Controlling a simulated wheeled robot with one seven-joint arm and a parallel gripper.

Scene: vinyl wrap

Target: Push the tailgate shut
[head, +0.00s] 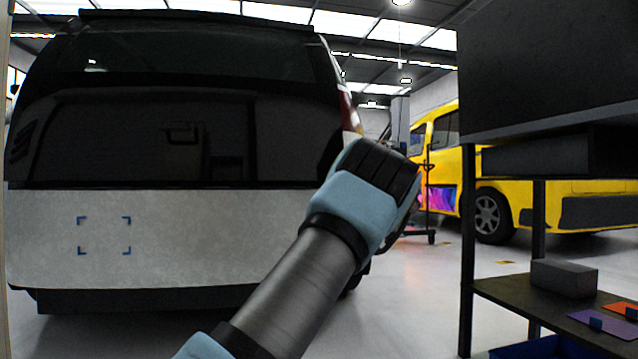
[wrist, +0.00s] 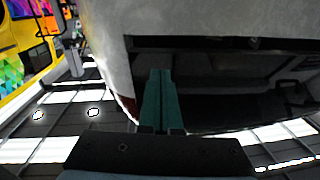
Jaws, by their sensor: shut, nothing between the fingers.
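The tailgate (head: 170,235) fills the left of the head view at the rear of a dark-windowed vehicle. It hangs down, with dark glass above and a pale grey panel below bearing blue corner marks. I cannot tell whether it is fully latched. In the wrist view the tailgate's grey panel (wrist: 200,20) is at the top, with dark glass below it. My gripper (wrist: 161,75) shows there as two teal fingers shut together and empty, in front of the glass. I cannot tell whether they touch it. In the head view my wrist hides the fingers, at the tailgate's right edge.
A yellow van (head: 590,185) stands at the back right. A dark workbench (head: 500,295) at the right holds a grey box (head: 564,278) and small coloured pieces. Open floor (head: 430,290) lies between the vehicle and the bench.

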